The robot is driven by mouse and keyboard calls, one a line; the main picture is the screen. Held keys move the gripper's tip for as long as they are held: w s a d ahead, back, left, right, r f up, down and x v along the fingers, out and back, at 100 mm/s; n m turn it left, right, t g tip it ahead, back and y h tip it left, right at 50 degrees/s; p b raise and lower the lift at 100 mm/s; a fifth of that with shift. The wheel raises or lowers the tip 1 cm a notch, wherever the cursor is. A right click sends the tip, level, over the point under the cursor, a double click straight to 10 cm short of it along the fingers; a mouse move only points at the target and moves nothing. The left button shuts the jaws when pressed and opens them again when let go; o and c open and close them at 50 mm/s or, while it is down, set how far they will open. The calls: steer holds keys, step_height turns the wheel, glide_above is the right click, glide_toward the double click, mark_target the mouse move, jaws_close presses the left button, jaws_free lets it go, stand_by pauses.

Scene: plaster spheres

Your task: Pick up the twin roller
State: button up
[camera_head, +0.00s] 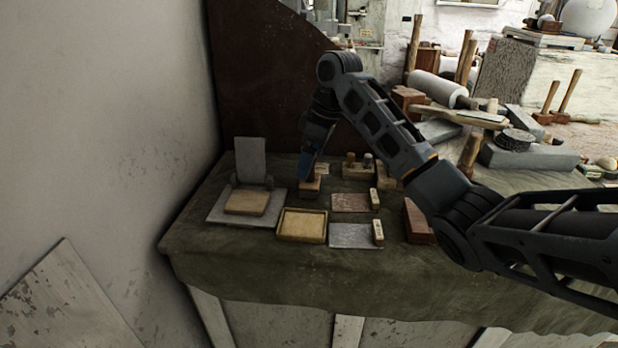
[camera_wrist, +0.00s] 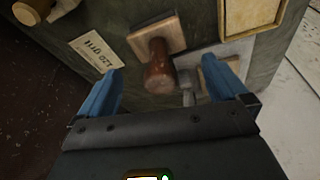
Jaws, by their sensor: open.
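I cannot clearly make out a twin roller. A wooden block with two short upright cylinders (camera_head: 358,168) stands at the back of the bench, right of my gripper. Part of it seems to show at the top left of the wrist view (camera_wrist: 33,10). My gripper (camera_head: 308,178) points down over a stamp-like piece, a square wooden plate (camera_head: 311,189) with a rounded brown handle. In the wrist view my blue fingers (camera_wrist: 168,85) are open and empty, with the brown handle (camera_wrist: 157,68) showing between and beyond them. I cannot tell the gap to it.
A lettered card (camera_wrist: 96,52) lies beside the stamp. A shallow wooden tray (camera_head: 302,238) is at the front, and a grey stand with an upright panel (camera_head: 249,158) is at the left. Flat plates (camera_head: 350,236) with small blocks lie at the right. A wall borders the left.

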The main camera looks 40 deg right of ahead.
mark_target(308, 180)
steer(key=x, duration=0.4)
steer(key=shift+s+f, duration=0.1)
steer(key=shift+f, duration=0.05)
steer(key=c, duration=1)
